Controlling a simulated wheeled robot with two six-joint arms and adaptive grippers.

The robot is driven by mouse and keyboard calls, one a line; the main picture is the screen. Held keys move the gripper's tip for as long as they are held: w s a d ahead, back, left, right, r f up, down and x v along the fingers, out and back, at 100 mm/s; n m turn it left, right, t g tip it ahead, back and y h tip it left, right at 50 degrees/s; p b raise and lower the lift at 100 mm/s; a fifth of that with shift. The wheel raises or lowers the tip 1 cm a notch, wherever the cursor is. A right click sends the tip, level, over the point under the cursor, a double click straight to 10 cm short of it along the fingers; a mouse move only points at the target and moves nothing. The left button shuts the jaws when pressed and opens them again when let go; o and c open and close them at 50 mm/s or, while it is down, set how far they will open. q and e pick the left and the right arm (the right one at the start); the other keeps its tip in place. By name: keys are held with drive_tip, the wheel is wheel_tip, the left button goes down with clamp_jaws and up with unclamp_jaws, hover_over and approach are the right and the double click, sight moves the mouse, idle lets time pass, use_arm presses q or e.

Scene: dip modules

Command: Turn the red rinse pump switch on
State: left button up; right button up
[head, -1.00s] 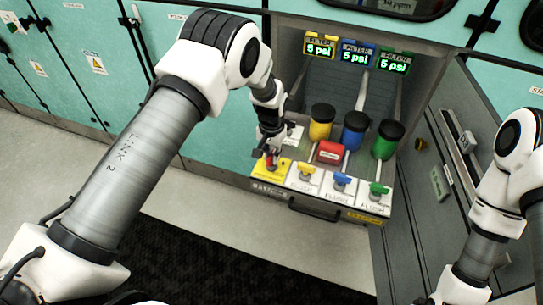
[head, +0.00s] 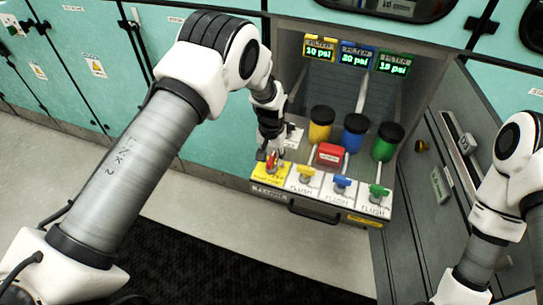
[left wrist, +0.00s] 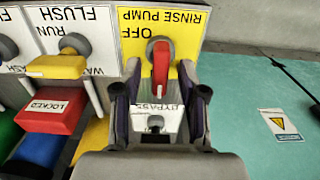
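The rinse pump switch has a red handle (left wrist: 161,66) on a yellow plate (left wrist: 187,40) marked RINSE PUMP and OFF. In the left wrist view the handle points down toward my gripper, away from the OFF word; any other position label is hidden. In the head view the yellow plate (head: 270,172) is at the left end of the panel. My left gripper (left wrist: 159,72) is open, its fingers on either side of the red handle with gaps showing; it also shows in the head view (head: 271,154). My right arm shows at the right, its gripper out of frame.
Yellow (head: 306,174), blue (head: 342,184) and green (head: 378,191) flush valves stand right of the switch. Behind them are a red LOCKED block (head: 330,155) and three coloured canisters. A grey side wall bounds the right.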

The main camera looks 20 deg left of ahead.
sight(271, 158)
use_arm(q)
wheel_tip(271, 158, up, 12)
idle(0.5)
